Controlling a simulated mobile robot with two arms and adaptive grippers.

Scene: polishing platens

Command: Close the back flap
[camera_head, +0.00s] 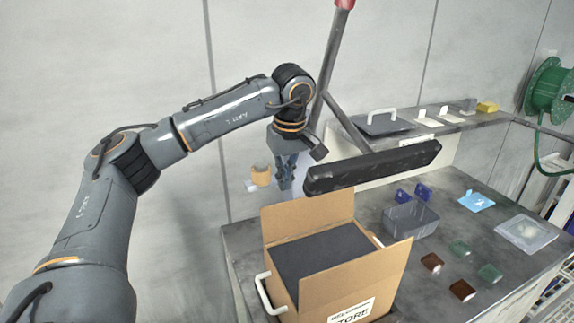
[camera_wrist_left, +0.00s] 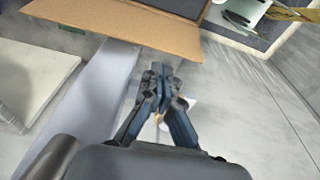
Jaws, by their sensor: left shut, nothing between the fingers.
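The cardboard box (camera_head: 345,305) stands at the near edge of the table, with a white handle on its left side and a label reading STORE. Its back flap (camera_head: 305,213) stands up at the far side. A second flap (camera_head: 358,275) stands up at the near right. A dark grey surface (camera_head: 320,252) fills the opening. My left gripper (camera_head: 285,185) is shut and empty, pointing down behind the back flap and apart from it. In the left wrist view the gripper (camera_wrist_left: 160,88) is below a brown flap (camera_wrist_left: 130,25). My right gripper is not in view.
A long dark bar (camera_head: 372,166) hangs above and behind the box, close to the left gripper. A grey bin (camera_head: 411,219) and several coloured pieces lie on the table (camera_head: 450,205) to the right. A shelf (camera_head: 440,122) runs along the wall. A green reel (camera_head: 548,90) hangs at right.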

